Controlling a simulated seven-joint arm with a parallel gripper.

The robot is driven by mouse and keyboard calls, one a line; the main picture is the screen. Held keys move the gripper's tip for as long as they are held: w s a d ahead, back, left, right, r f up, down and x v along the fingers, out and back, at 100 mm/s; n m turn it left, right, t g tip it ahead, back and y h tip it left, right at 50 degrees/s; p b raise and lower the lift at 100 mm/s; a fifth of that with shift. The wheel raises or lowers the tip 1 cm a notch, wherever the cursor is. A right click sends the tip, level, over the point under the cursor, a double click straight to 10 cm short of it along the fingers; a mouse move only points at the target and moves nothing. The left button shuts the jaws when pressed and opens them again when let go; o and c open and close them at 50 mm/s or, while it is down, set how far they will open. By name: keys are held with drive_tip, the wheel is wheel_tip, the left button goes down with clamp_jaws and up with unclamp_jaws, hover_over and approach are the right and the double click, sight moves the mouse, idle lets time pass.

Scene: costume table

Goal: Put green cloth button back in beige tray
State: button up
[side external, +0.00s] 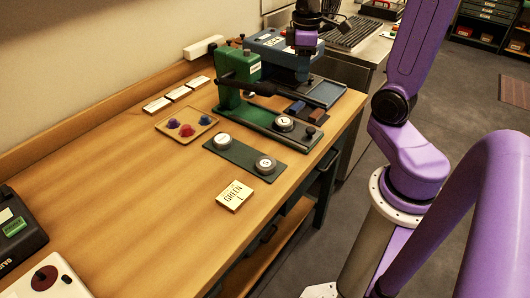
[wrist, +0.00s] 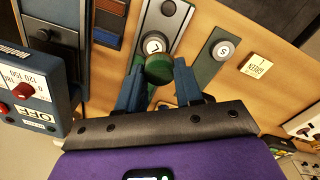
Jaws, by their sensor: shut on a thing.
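The green cloth button (wrist: 159,69) is between the blue fingertips of my gripper (wrist: 160,82) in the wrist view. My gripper is shut on it. In that view it overlaps the lower edge of a round silver die marked L (wrist: 155,43); I cannot tell the height between them. In the side view my gripper (side external: 303,72) is at the back, by the presses, and the button cannot be made out there. The beige tray (side external: 208,121) lies on the wooden table left of the green press. It holds red, blue and purple buttons.
A green press (side external: 238,78) and a blue press (side external: 268,43) stand at the back. A dark green plate (side external: 243,155) with two round dies lies in front of the tray. A GREEN card (side external: 235,196) lies nearer. White cards (side external: 178,93) lie behind the tray. The left-middle table is clear.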

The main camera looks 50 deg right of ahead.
drive_tip(key=w+a+m, duration=0.3)
drive_tip(key=w+a, duration=0.3)
drive_tip(key=w, duration=0.3)
drive_tip(key=w+a+m, duration=0.3)
drive_tip(key=w+a, duration=0.2)
drive_tip(key=w, duration=0.4)
drive_tip(key=s+a+f+n, duration=0.1)
drive_tip(key=s+a+f, duration=0.2)
drive_tip(key=s+a, duration=0.35)
drive_tip(key=s+a+f+n, duration=0.1)
drive_tip(key=s+a+f, duration=0.25)
drive_tip(key=a, duration=0.65)
hover_over(167, 171)
drive_tip(key=shift+y, duration=0.4)
wheel_tip(167, 171, down, 10)
drive_tip(key=shift+s+d+f, duration=0.1)
drive_tip(key=shift+s, duration=0.05)
drive_tip(key=shift+f, duration=1.65)
drive_tip(key=shift+f, duration=0.15)
